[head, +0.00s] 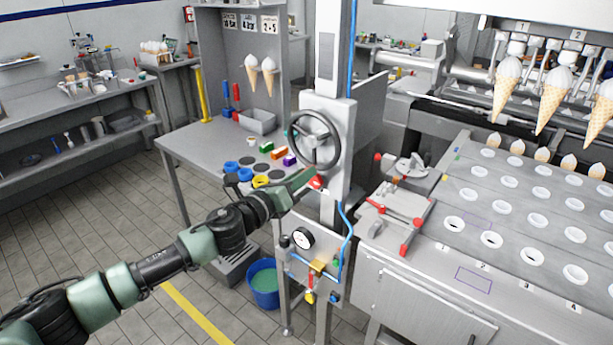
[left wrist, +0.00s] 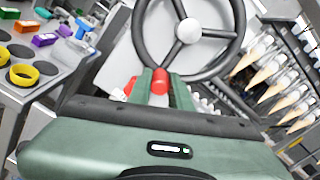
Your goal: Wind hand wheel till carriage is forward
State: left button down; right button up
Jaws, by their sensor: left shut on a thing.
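The hand wheel (head: 331,131) is a dark spoked ring on a grey housing on the upright column. In the left wrist view the wheel (left wrist: 188,28) fills the top middle, with a pale hub. My left gripper (head: 312,181) is at the lower rim of the wheel. In the left wrist view its fingers (left wrist: 160,88) are shut on a red knob (left wrist: 161,78) just below the rim; whether the knob joins the rim is hard to see. I cannot tell which part is the carriage. My right gripper is not in view.
To the right, a grey bench (head: 470,255) holds rows of white rings and a small fixture with red bars (head: 410,236). Cones hang above it. A pressure gauge (head: 303,238) and blue hose are below the wheel. A table with coloured blocks (head: 279,153) stands behind left.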

pick_arm(q)
jog(key=shift+w+a+f+m, duration=0.2)
jog(key=shift+a+f+m, duration=0.1)
jog(key=shift+a, duration=0.05)
dwell(0.3)
jog(key=c, duration=1.4)
grip_release()
jog(key=shift+a, duration=0.1)
jog(key=shift+o, duration=0.6)
jog(key=shift+w+r, duration=0.1)
jog(key=shift+w, duration=0.05)
jog(key=b+v, duration=0.1)
jog(key=v, duration=0.7)
jog(key=shift+w, duration=0.1)
